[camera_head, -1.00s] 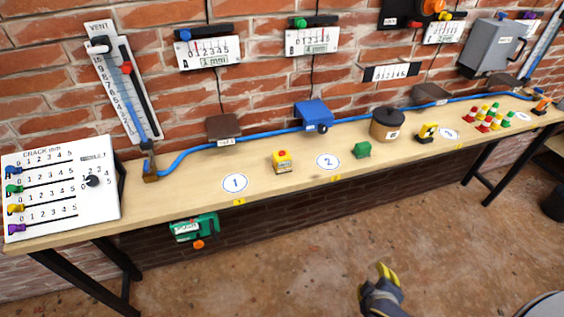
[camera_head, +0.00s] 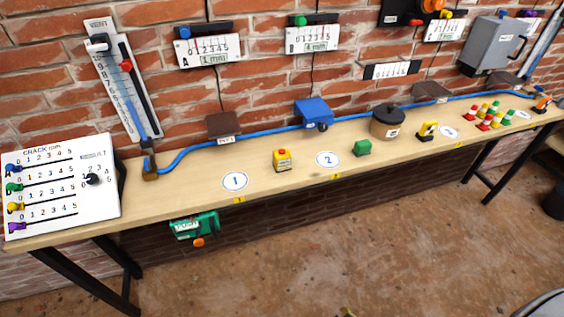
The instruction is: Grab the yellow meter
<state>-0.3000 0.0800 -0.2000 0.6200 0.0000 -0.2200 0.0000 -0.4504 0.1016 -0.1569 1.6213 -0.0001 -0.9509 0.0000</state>
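A small yellow box with a red top and a pale label (camera_head: 282,160) stands upright on the wooden bench, between the round marks 1 and 2. Nothing touches it. A yellow and black block (camera_head: 427,131) stands farther right on the bench; I cannot tell from the picture which of the two is called the meter. Only a small yellowish tip, seemingly of my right gripper (camera_head: 347,312), shows at the bottom edge, well below and in front of the bench. Whether it is open or shut is hidden. My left gripper is out of view.
The long bench (camera_head: 190,205) runs along a brick wall. A blue hose (camera_head: 260,134) runs along the back. A white crack panel (camera_head: 60,188) stands left. The floor in front is clear.

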